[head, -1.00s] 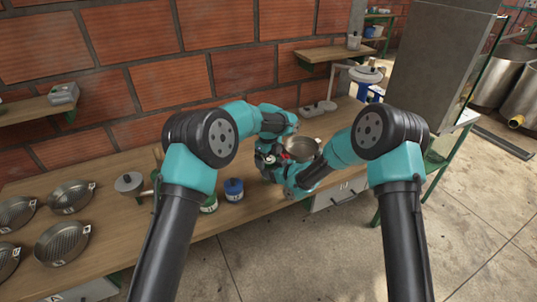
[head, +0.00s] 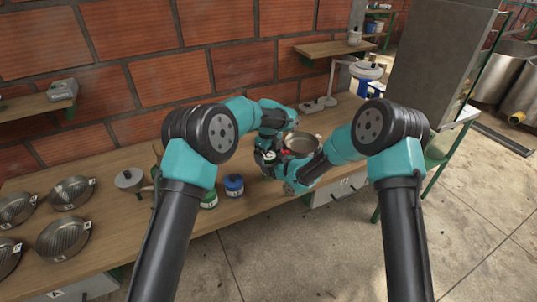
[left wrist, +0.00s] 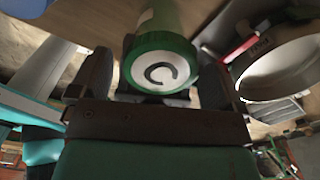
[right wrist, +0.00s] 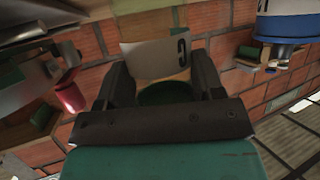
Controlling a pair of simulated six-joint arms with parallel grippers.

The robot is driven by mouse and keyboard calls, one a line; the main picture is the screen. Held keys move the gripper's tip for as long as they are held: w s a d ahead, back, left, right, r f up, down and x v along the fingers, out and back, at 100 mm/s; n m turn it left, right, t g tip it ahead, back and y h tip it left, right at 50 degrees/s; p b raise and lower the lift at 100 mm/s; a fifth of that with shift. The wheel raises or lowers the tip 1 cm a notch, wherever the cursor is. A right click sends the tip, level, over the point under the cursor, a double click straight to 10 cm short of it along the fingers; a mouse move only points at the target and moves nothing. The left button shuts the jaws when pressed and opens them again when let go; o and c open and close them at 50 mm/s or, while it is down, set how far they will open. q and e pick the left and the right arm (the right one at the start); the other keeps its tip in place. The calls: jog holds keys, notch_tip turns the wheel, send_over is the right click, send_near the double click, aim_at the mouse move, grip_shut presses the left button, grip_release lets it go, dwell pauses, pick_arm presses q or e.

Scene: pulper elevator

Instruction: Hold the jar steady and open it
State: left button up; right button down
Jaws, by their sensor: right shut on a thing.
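The jar is mostly hidden behind my wrists in the head view. In the right wrist view the jar's white label (right wrist: 158,58), marked "C", shows above a green part. My right gripper (right wrist: 163,82) is shut on the jar from the side. Both grippers meet at the jar over the bench.
A metal pan (head: 302,146) stands right behind the grippers. A blue-lidded jar (head: 233,185) and a green jar (head: 208,200) stand left of them. A lidded pot (head: 130,180) and several strainers (head: 62,238) lie further left. The front edge of the bench (head: 250,208) is near.

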pick_arm(q)
jog(key=shift+r, duration=2.25)
jog(key=shift+c, duration=0.2)
jog(key=shift+r, duration=1.75)
jog(key=shift+c, duration=0.2)
jog(key=shift+f, duration=4.05)
